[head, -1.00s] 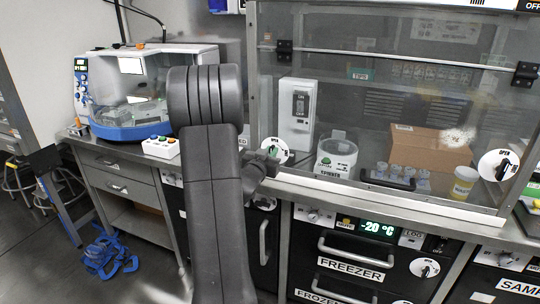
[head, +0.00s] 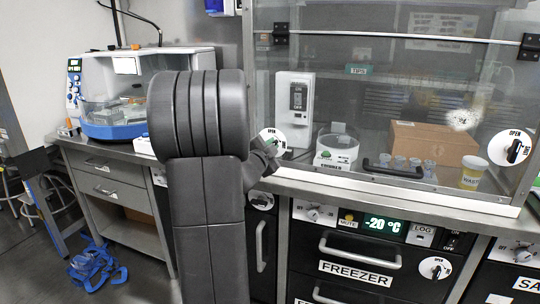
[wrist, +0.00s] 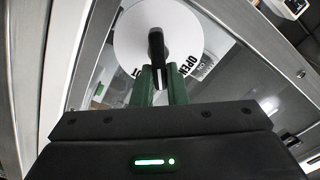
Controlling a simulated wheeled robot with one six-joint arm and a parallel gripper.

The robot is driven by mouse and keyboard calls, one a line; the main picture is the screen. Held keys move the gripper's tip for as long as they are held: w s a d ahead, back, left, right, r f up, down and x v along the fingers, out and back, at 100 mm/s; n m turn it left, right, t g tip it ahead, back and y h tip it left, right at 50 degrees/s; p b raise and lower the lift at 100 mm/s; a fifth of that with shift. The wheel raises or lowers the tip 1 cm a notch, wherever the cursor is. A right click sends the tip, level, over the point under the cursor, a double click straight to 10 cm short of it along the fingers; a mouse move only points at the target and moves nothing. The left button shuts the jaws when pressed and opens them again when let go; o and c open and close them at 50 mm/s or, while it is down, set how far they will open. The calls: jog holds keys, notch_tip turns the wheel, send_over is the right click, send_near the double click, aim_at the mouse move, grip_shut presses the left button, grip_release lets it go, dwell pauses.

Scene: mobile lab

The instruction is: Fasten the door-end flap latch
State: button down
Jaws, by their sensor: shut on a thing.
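The flap latch is a round white disc (wrist: 178,30) with a black knob (wrist: 156,45) and printed "OPEN" lettering to the knob's lower right. In the wrist view, my gripper (wrist: 157,84) has its two green fingers shut on the knob, which stands upright in that picture. In the head view, this latch disc (head: 267,134) sits at the lower left corner of the clear hood window, partly hidden by my gripper (head: 275,146). A second latch (head: 511,148) with a black knob and "OPEN" lettering sits at the hood's right edge.
My arm covers the middle left. Behind the clear window (head: 420,75) stand a white switch box (head: 293,112), a cardboard box (head: 435,146) and several small cups. A freezer drawer (head: 350,250) is below. A blue and white machine (head: 118,120) stands left.

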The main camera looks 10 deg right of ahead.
jog(key=shift+s+d+f+m+b, duration=0.1)
jog(key=shift+f+m+b, duration=0.1)
jog(key=shift+m+b, duration=0.9)
jog(key=shift+w+d+f+m+b, duration=0.1)
jog(key=shift+f+m+b, duration=0.1)
jog(key=shift+m+b, duration=0.85)
jog(key=shift+s+f+m+b, duration=0.15)
jog(key=shift+m+b, duration=0.5)
jog(key=shift+m, duration=0.8)
jog(key=c, duration=1.4)
grip_release()
jog(key=shift+c, duration=0.2)
jog(key=shift+a, duration=0.1)
jog(key=p+v, duration=0.1)
jog(key=v, duration=1.2)
jog(key=shift+s+a+p, duration=0.2)
jog(key=shift+s+p, duration=0.1)
